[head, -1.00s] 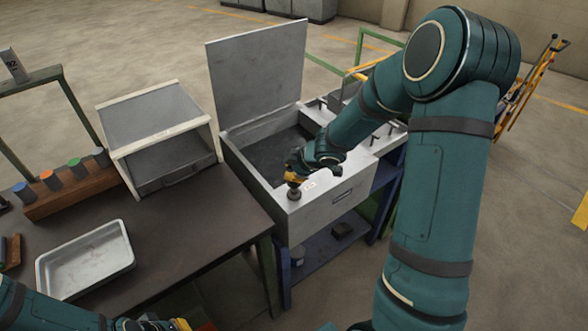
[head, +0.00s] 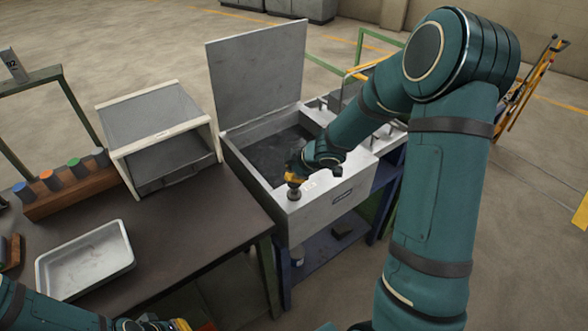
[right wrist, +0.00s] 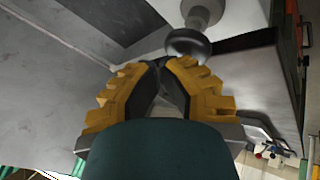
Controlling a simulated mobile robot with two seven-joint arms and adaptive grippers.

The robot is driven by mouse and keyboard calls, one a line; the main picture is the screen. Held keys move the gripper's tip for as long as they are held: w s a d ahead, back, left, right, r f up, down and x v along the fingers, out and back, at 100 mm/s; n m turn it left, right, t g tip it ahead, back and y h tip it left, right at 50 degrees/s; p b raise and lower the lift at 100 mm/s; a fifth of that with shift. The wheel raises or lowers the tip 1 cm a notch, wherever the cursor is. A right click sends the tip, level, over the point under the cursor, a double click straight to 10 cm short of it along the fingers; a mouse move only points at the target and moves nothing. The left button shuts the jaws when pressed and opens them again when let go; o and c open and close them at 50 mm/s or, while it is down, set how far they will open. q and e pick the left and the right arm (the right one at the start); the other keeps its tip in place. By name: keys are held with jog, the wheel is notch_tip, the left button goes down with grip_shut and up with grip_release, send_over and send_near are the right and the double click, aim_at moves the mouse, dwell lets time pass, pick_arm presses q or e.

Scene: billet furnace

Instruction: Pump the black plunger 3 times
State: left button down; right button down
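The black plunger (head: 294,192) stands upright at the front corner of the grey tank's top. In the right wrist view its dark round knob (right wrist: 187,44) is just beyond the fingertips, with a pale metal collar beside it. My right gripper (head: 293,178) is directly above the plunger, pointing down. Its yellow fingers (right wrist: 160,66) are closed together with nothing between them, and the tips are at or very near the knob; I cannot tell whether they touch. My left gripper (head: 160,325) is only partly in view at the bottom edge, and its fingers are not clear.
The grey tank (head: 325,208) has its lid (head: 257,75) raised at the back. To the left is a dark bench (head: 190,235) with a metal tray (head: 85,262), a white-framed box (head: 160,140) and a wooden rack (head: 65,190) of coloured-top cylinders.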

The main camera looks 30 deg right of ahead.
jog(key=shift+s+f, duration=0.15)
jog(key=shift+f, duration=0.35)
jog(key=shift+d+r, duration=0.1)
jog(key=shift+r, duration=0.1)
jog(key=shift+r+p, duration=0.15)
jog(key=shift+p, duration=0.15)
notch_tip(320, 180, up, 3)
jog(key=p, duration=0.3)
jog(key=shift+r, duration=0.2)
notch_tip(320, 180, up, 3)
jog(key=p, duration=0.3)
jog(key=shift+f, duration=0.15)
jog(key=shift+w, duration=0.2)
